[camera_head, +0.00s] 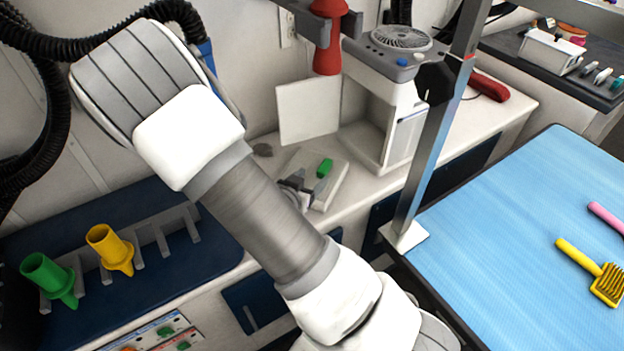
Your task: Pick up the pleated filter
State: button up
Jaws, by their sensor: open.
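A pale flat block with a green tab (324,168) lies on the white counter. It is the likeliest pleated filter (335,185), but its pleats are too small to make out. My gripper (297,187) shows as small dark grey parts at the block's left side, beyond my arm. It is open. My arm hides part of it, and I cannot tell whether its fingers touch the block or stand around it.
A white housing (397,145) with an open front and a fan grille on top stands behind right. A white panel (308,110) stands upright beside it. A metal post (430,150) rises at the blue table (510,220). Green (48,275) and yellow (110,247) nozzles stand left.

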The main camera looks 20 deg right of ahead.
aim_at(321, 171)
jog(key=b+x, duration=0.1)
jog(key=x, duration=0.5)
jog(key=shift+d+f, duration=0.1)
jog(key=shift+d, duration=0.25)
grip_shut()
